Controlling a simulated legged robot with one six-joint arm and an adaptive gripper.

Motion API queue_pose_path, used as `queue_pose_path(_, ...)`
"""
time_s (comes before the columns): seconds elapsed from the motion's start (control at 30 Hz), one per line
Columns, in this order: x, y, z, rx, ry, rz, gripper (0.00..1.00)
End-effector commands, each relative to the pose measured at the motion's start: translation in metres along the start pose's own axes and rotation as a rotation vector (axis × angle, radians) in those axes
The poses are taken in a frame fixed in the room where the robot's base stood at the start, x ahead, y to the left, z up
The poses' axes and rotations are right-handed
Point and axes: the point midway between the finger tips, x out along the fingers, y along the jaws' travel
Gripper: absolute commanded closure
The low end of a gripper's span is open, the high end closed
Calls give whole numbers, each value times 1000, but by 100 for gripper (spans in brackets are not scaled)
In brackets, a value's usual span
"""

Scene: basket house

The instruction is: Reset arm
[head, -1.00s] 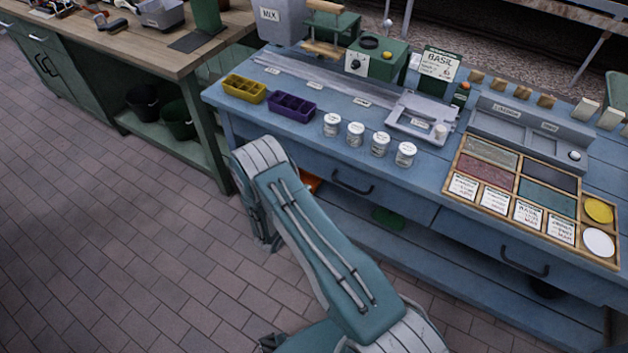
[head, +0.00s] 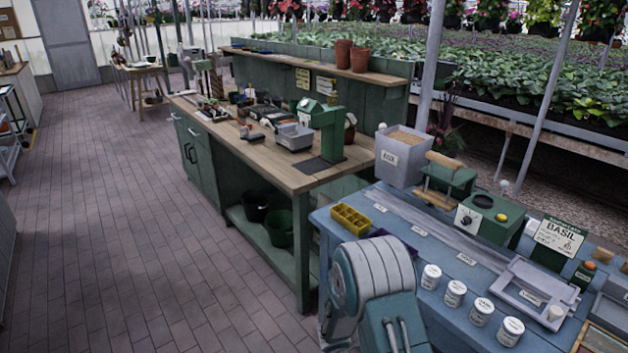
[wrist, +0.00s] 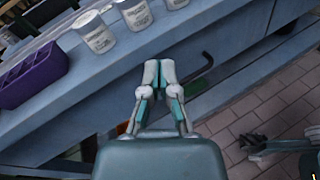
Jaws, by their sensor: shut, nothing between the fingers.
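My gripper (wrist: 160,72) shows in the wrist view with its two fingers together and nothing between them. In the head view my arm rises at the lower middle, beside the bench (head: 405,285); the gripper itself does not show there.
A yellow tray (head: 350,218), white jars (head: 455,293), a grey MIX bin (head: 400,155) and a green machine (head: 488,218) stand on the blue bench. A wooden-topped green bench (head: 245,150) is farther left. The brick floor (head: 150,230) on the left is clear.

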Motion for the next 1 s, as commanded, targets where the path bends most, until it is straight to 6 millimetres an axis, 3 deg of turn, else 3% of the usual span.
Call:
queue_pose_path(0.03, 0, -1, 20, 49, 15, -47, 100)
queue_pose_path(0.1, 0, -6, 42, 109, 41, -116, 100)
queue_pose_path(0.4, -14, -38, 126, 388, 177, -387, 100)
queue_pose_path(0.7, -43, -75, 187, 688, 357, -621, 100)
queue_pose_path(1.0, -83, -110, 232, 1005, 575, -813, 100)
